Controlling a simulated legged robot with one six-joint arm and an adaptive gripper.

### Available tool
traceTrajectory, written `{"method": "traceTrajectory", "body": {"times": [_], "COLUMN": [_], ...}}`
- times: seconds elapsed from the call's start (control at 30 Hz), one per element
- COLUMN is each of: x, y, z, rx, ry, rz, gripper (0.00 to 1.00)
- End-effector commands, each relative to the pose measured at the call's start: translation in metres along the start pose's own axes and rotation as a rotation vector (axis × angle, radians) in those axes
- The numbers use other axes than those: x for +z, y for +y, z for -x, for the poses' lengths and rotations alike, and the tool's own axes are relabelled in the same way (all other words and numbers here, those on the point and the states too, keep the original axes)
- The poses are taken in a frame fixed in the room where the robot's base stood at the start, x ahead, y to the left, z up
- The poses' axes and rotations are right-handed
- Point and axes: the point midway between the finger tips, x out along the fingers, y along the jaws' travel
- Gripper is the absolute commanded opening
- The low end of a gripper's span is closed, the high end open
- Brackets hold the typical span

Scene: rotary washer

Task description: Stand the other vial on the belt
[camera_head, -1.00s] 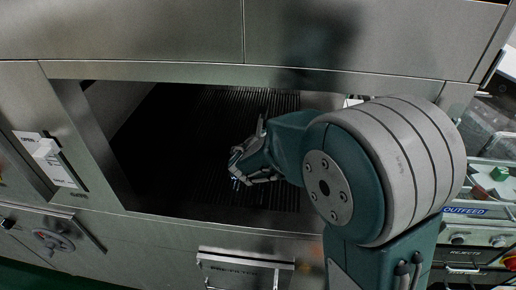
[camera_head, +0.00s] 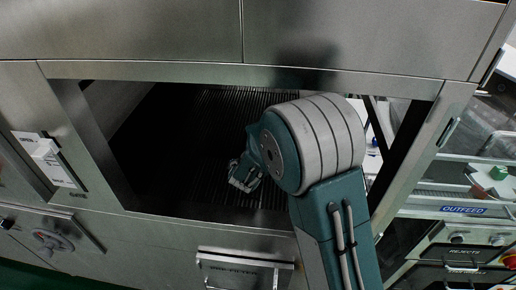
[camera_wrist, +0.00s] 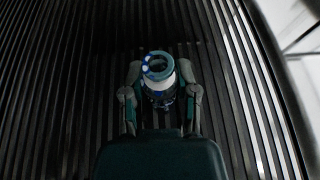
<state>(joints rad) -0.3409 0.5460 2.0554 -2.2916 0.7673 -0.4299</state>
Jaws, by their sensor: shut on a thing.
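My gripper (camera_wrist: 159,70) is shut on a vial (camera_wrist: 158,82), with one finger on each side of it. The vial is clear glass with a ring-shaped blue-white rim, and its open mouth faces the wrist camera. Behind it is the dark ribbed belt (camera_wrist: 60,90); I cannot tell whether the vial's base touches it. In the head view my gripper (camera_head: 242,179) is inside the machine opening, low over the belt (camera_head: 215,125), and the vial is too small to make out clearly. No second vial is distinguishable.
The steel opening frame (camera_head: 200,228) surrounds the belt, with a lintel above and a post (camera_head: 425,150) at right. A pale wall edge (camera_wrist: 285,50) runs along the belt's right side in the wrist view. The belt left of my gripper looks clear.

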Motion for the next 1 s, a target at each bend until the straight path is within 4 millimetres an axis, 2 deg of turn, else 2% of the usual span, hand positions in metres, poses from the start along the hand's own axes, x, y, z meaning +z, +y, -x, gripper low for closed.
{"method": "traceTrajectory", "body": {"times": [0.03, 0.07, 0.1, 0.13, 0.57, 0.67, 1.0], "x": [-0.002, -0.002, -0.002, -0.002, 0.001, 0.001, 0.001], "y": [0.000, 0.000, 0.000, 0.000, 0.000, 0.001, 0.001], "z": [-0.001, -0.001, -0.001, -0.001, 0.001, 0.012, 0.082], "rx": [0.000, 0.000, 0.000, 0.000, 0.000, 0.002, 0.004], "ry": [0.001, 0.001, 0.001, 0.001, 0.000, 0.001, 0.000], "rz": [0.001, 0.001, 0.001, 0.001, 0.000, 0.000, 0.000], "gripper": [0.15, 0.43, 0.61, 0.73, 0.73, 0.73, 0.73]}}
